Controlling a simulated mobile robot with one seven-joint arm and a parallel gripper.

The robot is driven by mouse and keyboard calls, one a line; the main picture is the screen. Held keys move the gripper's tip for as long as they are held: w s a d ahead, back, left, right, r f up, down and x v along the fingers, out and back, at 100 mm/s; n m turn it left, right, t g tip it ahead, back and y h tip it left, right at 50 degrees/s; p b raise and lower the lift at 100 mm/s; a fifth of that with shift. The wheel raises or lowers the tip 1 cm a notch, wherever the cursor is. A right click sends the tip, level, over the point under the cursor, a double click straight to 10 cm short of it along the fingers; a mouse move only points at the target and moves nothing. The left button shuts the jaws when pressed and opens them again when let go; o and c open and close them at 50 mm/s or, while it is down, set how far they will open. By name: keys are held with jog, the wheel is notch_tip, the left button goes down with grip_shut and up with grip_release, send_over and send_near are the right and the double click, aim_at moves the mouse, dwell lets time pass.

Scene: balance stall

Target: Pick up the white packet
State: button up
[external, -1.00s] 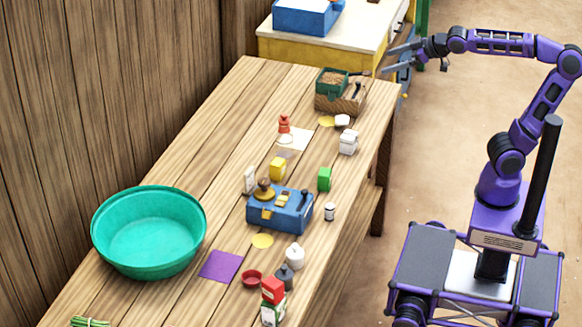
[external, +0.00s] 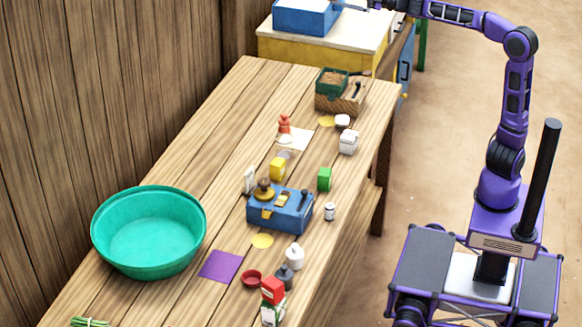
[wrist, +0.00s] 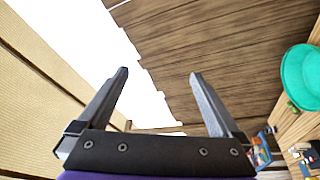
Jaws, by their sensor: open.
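A small white packet (external: 348,144) stands on the wooden table, toward its far right side, just in front of the brown crate. Another white, upright pack (external: 250,180) stands left of the blue box; I cannot tell its kind. My gripper shows in the wrist view (wrist: 159,74) with its two fingers wide apart and nothing between them. In the external view it is at the top edge, near the blue bin and partly cut off. It is well away from both white things. I cannot make out the white packet in the wrist view.
The wooden table holds a teal basin (external: 150,269), a blue box (external: 282,219), a brown crate (external: 340,104), a green packet (external: 324,180) and a yellow packet (external: 277,169). A blue bin (external: 305,20) sits on the yellow cabinet (external: 310,58). A plank wall borders the left.

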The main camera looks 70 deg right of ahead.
jog(key=s+d+f+m+g+h+b, duration=0.15)
jog(key=d+f+m, duration=0.25)
jog(key=f, duration=1.2)
jog(key=s+d+f+m+g+h+b, duration=0.1)
jog(key=d+f+m+g+h+b, duration=0.2)
jog(key=f, duration=1.3)
jog(key=s+d+f+m, duration=0.2)
jog(key=s+f+m, duration=0.1)
jog(key=f, duration=0.4)
jog(key=s+d+f+m, duration=0.1)
jog(key=s+f+m, duration=0.1)
jog(key=s+f, duration=0.35)
jog(key=m+g+h, duration=0.1)
jog(key=m+h, duration=0.1)
jog(key=m, duration=0.3)
send_near(351, 137)
jog(key=b+x, duration=0.2)
jog(key=x, duration=1)
jog(key=shift+s+b, duration=0.1)
jog(key=shift+b, duration=0.25)
jog(key=shift+c, duration=0.3)
jog(key=c, duration=1.4)
